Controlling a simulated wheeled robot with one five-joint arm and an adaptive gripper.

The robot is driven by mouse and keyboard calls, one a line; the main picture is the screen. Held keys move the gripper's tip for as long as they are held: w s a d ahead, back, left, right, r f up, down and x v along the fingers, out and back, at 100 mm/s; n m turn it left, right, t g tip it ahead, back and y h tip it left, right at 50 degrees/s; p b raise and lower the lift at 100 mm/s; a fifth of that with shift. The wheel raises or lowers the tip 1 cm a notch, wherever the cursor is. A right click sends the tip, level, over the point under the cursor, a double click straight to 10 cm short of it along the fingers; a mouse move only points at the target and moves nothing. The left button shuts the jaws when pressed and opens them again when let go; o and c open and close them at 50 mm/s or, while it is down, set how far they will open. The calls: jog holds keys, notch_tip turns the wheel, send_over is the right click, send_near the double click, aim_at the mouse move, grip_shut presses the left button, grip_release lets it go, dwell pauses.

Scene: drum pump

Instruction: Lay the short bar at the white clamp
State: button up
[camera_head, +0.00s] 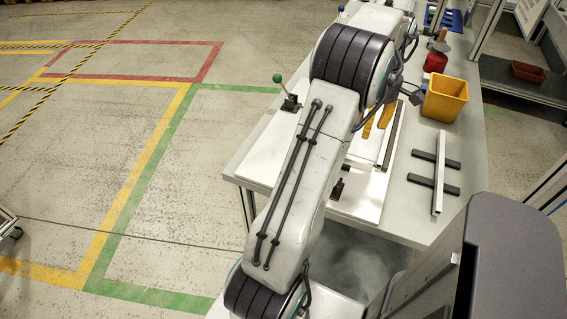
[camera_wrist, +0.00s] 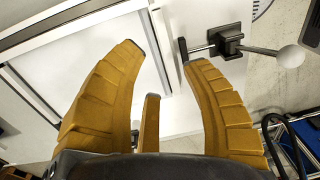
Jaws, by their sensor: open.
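A pale short bar (camera_wrist: 158,35) lies on the white board, reaching down between the fingertips in the wrist view. Neither finger clearly touches it. The white clamp (camera_wrist: 290,56), with a white ball knob and black base, stands right of the right finger. Its rod tip points toward the short bar, with a small gap. My arm hides this clamp in the head view.
A long bar (camera_head: 391,138) lies along the board. Another bar (camera_head: 440,172) rests on black supports at the right. A green-knobbed clamp (camera_head: 288,98) stands at the board's left. A yellow bin (camera_head: 445,98) and a red container (camera_head: 435,62) stand farther back.

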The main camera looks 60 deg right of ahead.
jog(key=w+a+r+h, duration=0.1)
jog(key=w+a+r, duration=0.2)
jog(key=w+a, duration=0.8)
jog(key=w+a+r+h, duration=0.1)
jog(key=w+a+r, duration=0.3)
jog(key=w+a, duration=0.65)
jog(key=w+a+t, duration=0.1)
jog(key=w+a, duration=0.1)
jog(key=a, duration=0.4)
jog(key=w+a+t, duration=0.1)
jog(key=w+a, duration=0.2)
jog(key=a, duration=0.4)
jog(key=s+a+f, duration=0.1)
jog(key=s+a, duration=0.2)
jog(key=a, duration=0.3)
jog(key=s+a+f+t+y, duration=0.1)
jog(key=s+a+f, duration=0.1)
jog(key=a, duration=0.3)
jog(key=shift+s+a+m+t, duration=0.3)
jog(key=shift+s+a+m, duration=0.1)
jog(key=shift+s, duration=0.15)
jog(key=shift+d, duration=0.15)
